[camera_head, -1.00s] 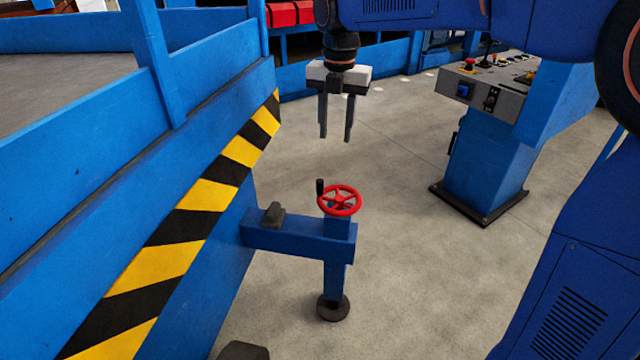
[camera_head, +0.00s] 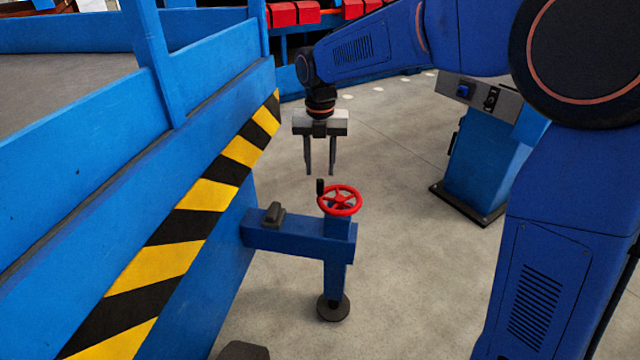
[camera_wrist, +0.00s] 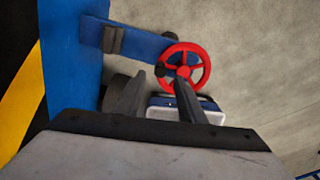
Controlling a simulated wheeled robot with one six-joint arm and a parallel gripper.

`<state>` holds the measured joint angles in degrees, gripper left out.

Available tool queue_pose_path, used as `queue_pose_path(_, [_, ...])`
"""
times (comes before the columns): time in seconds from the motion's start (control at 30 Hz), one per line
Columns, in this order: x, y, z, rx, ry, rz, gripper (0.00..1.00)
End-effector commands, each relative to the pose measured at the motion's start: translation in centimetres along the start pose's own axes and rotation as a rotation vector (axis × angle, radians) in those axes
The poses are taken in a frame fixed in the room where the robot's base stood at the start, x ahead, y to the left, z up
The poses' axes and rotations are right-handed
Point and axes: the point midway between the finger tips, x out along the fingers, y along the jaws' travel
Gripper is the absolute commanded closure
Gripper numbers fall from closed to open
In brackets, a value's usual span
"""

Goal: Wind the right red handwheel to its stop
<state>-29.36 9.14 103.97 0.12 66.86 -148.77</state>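The red handwheel (camera_head: 340,200) lies flat on top of a blue post at the end of a blue outrigger arm. Its black crank knob (camera_head: 320,187) stands upright at the rim's left side. My gripper (camera_head: 320,172) points down just above the knob, with its two dark fingers apart and nothing between them. In the wrist view the handwheel (camera_wrist: 183,67) shows beyond the fingertips (camera_wrist: 160,82), and the knob (camera_wrist: 160,70) appears close to the fingertips. I cannot tell the exact height gap.
A blue outrigger beam (camera_head: 290,238) with a dark block (camera_head: 273,214) on it joins the wheel post to the machine. A yellow-black striped blue side wall (camera_head: 190,225) stands on the left. A blue control pedestal (camera_head: 485,160) stands at the right. The floor between is clear.

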Motion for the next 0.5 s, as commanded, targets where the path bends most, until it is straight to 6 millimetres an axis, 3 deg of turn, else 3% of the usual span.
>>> queue_pose_path(0.3, [5.0, 0.0, 0.0, 0.0, 0.002, -0.001, 0.64])
queue_pose_path(0.5, [6.3, 0.0, 0.0, 0.0, 0.0, 0.0, 0.64])
